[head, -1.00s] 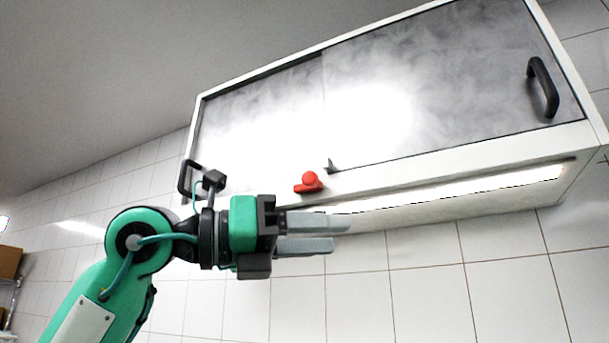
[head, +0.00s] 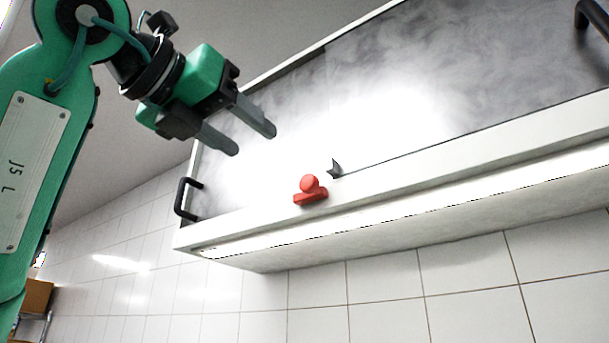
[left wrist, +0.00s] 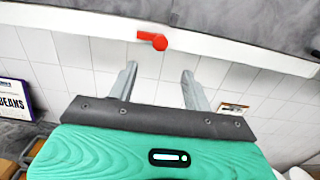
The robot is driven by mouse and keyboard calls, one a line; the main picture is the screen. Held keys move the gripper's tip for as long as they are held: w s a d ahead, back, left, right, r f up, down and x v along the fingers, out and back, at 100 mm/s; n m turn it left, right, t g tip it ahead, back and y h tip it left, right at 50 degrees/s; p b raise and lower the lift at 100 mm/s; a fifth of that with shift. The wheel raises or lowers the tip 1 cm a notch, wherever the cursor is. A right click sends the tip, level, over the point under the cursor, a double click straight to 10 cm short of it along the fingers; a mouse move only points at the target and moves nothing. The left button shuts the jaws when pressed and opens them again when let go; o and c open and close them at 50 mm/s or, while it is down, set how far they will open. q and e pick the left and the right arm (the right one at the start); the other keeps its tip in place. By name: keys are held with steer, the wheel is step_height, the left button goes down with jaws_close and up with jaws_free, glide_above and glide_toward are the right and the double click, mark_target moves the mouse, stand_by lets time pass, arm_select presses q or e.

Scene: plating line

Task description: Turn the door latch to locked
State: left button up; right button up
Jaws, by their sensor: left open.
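The red door latch (head: 310,190) sits on the white lower frame of a wall cabinet, with a round knob and a short bar. It also shows in the left wrist view (left wrist: 153,40), beyond the fingertips. A small dark pointed piece (head: 334,168) stands just right of the latch on the cabinet. My left gripper (head: 255,136) is open and empty. In the head view it is up and left of the latch, apart from it, in front of the cabinet doors. My right gripper is not in view.
The wall cabinet (head: 470,160) has grey doors with a black handle at the left (head: 184,198) and another at the right (head: 594,22). Tiled wall (head: 385,300) lies below it. In the left wrist view, a box marked BEANS (left wrist: 14,98) stands at the left.

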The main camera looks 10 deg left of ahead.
mark_target(306, 180)
arm_select(q)
steer(key=p+x, duration=0.4)
steer(key=x, duration=0.7)
steer(key=shift+w+r, duration=0.1)
steer(key=shift+w+d, duration=0.15)
steer(key=shift+w, duration=0.05)
steer(key=shift+w+d+p, duration=0.1)
steer(key=shift+w+p, duration=0.15)
steer(key=shift+p, duration=0.05)
steer(key=shift+w+d, duration=0.15)
steer(key=shift+w, duration=0.15)
steer(key=shift+s, duration=0.1)
steer(key=c, duration=1)
steer(key=shift+o, duration=0.2)
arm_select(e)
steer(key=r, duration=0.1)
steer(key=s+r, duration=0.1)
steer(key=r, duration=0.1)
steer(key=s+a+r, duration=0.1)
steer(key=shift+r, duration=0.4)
